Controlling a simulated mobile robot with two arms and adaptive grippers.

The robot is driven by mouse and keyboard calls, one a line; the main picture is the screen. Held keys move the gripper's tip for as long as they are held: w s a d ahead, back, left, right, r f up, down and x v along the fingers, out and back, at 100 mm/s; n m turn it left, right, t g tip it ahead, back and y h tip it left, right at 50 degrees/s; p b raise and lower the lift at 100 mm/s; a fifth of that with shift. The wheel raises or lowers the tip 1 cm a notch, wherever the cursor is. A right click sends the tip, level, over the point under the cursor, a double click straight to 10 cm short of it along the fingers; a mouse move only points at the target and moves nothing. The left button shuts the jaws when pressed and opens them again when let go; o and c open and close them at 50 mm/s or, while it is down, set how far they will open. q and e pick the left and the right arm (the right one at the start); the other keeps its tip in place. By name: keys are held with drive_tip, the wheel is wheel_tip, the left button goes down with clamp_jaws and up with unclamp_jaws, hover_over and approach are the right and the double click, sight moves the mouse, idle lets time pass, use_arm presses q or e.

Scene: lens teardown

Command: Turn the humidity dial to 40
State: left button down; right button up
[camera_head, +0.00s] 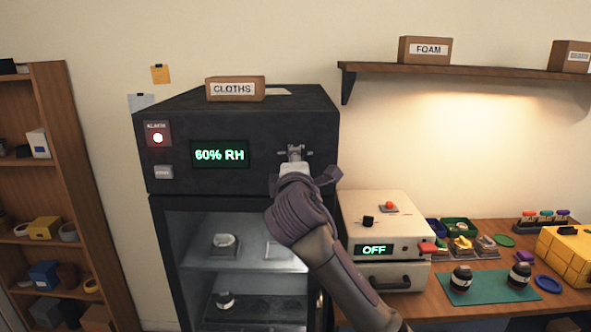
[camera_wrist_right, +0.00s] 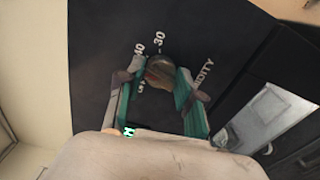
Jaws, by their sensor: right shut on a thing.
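The humidity dial (camera_wrist_right: 160,70) sits on the dark front panel of the cabinet (camera_head: 175,172). In the right wrist view it is a round dark knob with the printed marks 30 and 40 beside it and part of the word humidity. My right gripper (camera_wrist_right: 158,88) is shut on the dial, one teal-padded finger on each side; in the head view my right gripper (camera_head: 294,158) is at the panel's right end and hides the dial. The display (camera_head: 219,154) reads 60% RH in green. My left gripper is not in view.
A lit alarm button (camera_head: 158,138) is at the panel's left. A box marked CLOTHS (camera_head: 235,89) lies on top of the cabinet. A white device showing OFF (camera_head: 385,215) stands on the wooden bench (camera_head: 430,310) to the right, beside my right arm.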

drive_tip(key=shift+f+m+b, duration=0.1)
drive_tip(key=shift+m+b, duration=0.2)
drive_tip(key=shift+m, duration=0.7)
drive_tip(key=o, duration=1.1)
drive_tip(key=s, duration=1.2)
